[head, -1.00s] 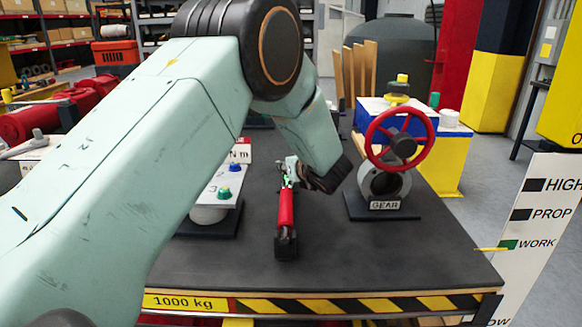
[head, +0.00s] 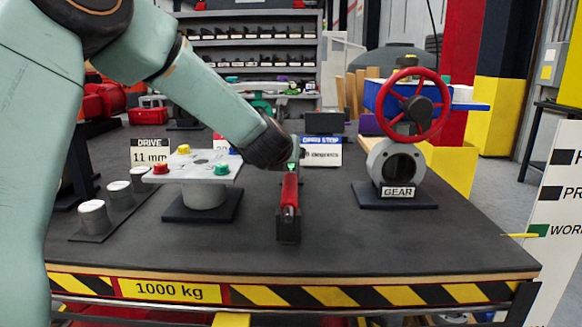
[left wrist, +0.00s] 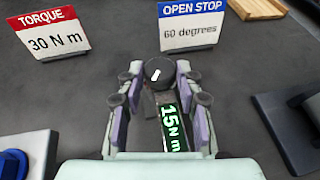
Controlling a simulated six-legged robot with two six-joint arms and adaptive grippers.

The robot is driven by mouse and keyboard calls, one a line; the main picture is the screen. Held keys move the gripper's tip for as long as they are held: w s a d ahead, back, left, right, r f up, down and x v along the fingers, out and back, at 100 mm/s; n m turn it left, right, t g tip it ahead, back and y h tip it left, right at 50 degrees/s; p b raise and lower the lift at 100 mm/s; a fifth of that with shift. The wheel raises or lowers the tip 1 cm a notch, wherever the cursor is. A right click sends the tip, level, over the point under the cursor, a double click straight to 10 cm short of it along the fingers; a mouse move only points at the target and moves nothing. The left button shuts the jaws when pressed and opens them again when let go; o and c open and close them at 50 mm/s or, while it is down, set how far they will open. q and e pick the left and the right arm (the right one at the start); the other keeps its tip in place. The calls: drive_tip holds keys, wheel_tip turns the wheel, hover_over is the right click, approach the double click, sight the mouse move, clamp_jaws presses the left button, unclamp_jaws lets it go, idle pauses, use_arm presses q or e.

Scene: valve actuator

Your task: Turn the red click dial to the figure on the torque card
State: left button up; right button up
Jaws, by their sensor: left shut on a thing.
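The red torque tool (head: 289,195) stands in a black holder at the front middle of the bench. In the left wrist view its lit display (left wrist: 171,128) reads 15 N m. A dark round knob with a white mark (left wrist: 158,71) sits at its end. My left gripper (left wrist: 158,86) is shut on this dial end, its fingers on both sides; it also shows in the head view (head: 294,160). The torque card (left wrist: 51,33) reads 30 N m. In the head view my left arm mostly covers that card. My right gripper is out of view.
The open stop card (left wrist: 192,26) reads 60 degrees. A gear unit with a red handwheel (head: 412,104) stands to the right. A grey plate with coloured knobs (head: 197,165) stands to the left. White-topped cylinders (head: 93,216) stand farther left.

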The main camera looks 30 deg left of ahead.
use_arm(q)
drive_tip(key=shift+a+r+m+t+h+b, duration=0.2)
drive_tip(key=shift+m+t+h+b, duration=0.1)
drive_tip(key=shift+m+h+b, duration=0.4)
drive_tip(key=o, duration=1.1)
drive_tip(key=shift+f, duration=0.15)
drive_tip(key=shift+o, duration=0.2)
wheel_tip(320, 180, up, 10)
idle(0.4)
